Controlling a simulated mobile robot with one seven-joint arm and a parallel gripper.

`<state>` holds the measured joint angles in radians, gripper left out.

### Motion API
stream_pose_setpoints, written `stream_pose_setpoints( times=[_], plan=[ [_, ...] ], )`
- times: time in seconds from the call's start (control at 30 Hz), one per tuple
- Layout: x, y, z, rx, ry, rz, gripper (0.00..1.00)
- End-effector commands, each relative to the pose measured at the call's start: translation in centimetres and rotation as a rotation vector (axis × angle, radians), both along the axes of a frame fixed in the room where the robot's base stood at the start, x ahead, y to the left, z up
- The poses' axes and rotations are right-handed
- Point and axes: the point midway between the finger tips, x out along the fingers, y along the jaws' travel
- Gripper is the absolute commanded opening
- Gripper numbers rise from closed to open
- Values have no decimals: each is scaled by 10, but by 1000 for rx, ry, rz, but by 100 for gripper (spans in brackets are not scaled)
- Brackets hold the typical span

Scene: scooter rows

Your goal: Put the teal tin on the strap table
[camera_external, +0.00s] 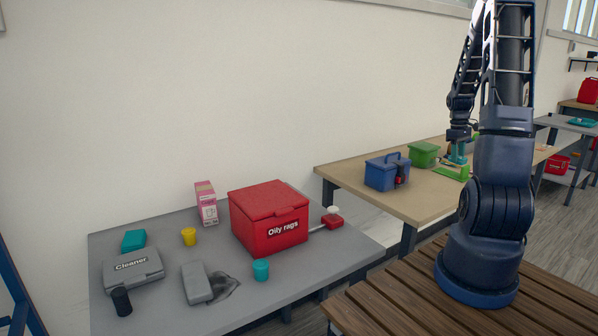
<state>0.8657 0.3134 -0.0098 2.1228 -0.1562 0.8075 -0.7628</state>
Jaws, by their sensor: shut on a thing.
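My gripper (458,139) is small in the view and partly behind my own arm, over the back of the tan table (352,172). It points down and is shut on a teal thing (456,156), which looks like the teal tin. The teal thing is just above or on a bright green item; I cannot tell if they touch. No label shows which table is the strap table. A grey table (566,125) at the far right bears a flat teal item (582,122).
A blue toolbox (385,173) and a green box (423,154) stand left of my gripper. The near grey table (330,262) holds a red "Oily rags" bin (268,217), a grey "Cleaner" case (134,271), a teal cup (261,270) and a teal block (134,240). The tan table's front is clear.

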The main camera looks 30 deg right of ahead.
Motion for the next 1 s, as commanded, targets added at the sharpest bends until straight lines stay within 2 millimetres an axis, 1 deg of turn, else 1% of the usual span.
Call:
stream_pose_setpoints(
  times=[0.03, 0.1, 0.3, 0.4, 0.57, 0.67, 0.8, 0.9, 1.0],
  plan=[
    [-1, 1, -12, 4, 3, 0, 15],
    [-1, 1, -28, 4, 3, -1, 15],
    [-1, 1, -65, 3, 2, 0, 15],
    [0, 0, -76, 2, 2, -1, 15],
    [0, 0, -83, 1, 1, -1, 15],
    [0, 0, -91, 2, 1, -1, 15],
    [0, 1, -109, 3, 2, 0, 15],
    [0, 0, -118, 1, 0, 0, 15],
    [0, 0, -119, 0, 0, -1, 15]
  ],
)
